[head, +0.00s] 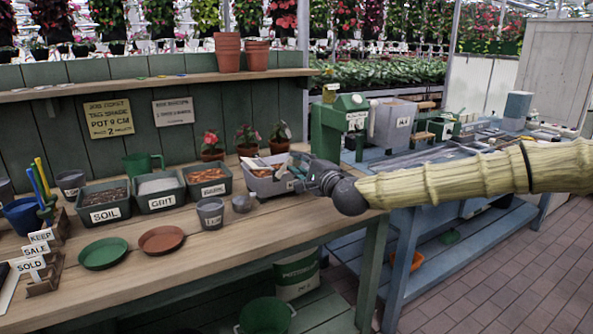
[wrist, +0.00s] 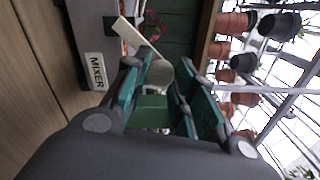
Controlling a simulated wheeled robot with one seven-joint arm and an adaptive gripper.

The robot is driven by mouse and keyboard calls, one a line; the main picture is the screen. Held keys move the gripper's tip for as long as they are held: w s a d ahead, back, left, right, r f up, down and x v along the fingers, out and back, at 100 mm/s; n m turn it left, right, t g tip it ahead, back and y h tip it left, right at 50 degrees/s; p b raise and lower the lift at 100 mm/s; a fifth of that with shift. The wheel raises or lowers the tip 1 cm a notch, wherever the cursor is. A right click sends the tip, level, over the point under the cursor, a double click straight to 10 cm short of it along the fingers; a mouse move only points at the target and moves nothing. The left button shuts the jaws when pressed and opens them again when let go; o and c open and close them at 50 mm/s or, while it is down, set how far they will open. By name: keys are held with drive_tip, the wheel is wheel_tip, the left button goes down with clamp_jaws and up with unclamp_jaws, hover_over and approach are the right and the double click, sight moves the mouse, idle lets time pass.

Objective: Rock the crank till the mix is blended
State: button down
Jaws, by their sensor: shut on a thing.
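The mixer (head: 262,186) is a grey box near the right end of the wooden bench, partly hidden by my gripper. Its side and MIXER label (wrist: 96,71) show at the left in the wrist view. My gripper (head: 312,178) is at the mixer's right side. In the wrist view its green-padded fingers (wrist: 168,84) are shut on the crank's pale round handle (wrist: 160,74). A cream bar (wrist: 135,38) shows just beyond the handle. The mix inside is too small and too covered to judge.
Trays of soil (head: 104,203), grit (head: 160,192) and a brown material (head: 207,182) stand left of the mixer. A grey cup (head: 210,212) is in front. Potted flowers (head: 248,140) stand behind. The bench front is mostly clear beside two saucers (head: 162,239).

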drive_tip(key=shift+w+d+f+m+b, duration=0.1)
drive_tip(key=shift+d+f+m+b, duration=0.15)
drive_tip(key=shift+m+b, duration=0.25)
drive_tip(key=shift+w+d+f+m+b, duration=0.1)
drive_tip(key=shift+f+m+b, duration=0.2)
drive_tip(key=shift+m, duration=0.3)
drive_tip(key=c, duration=1.1)
unclamp_jaws()
drive_tip(key=shift+c, duration=0.2)
drive_tip(key=v, duration=1.2)
drive_tip(key=shift+d+r, duration=0.1)
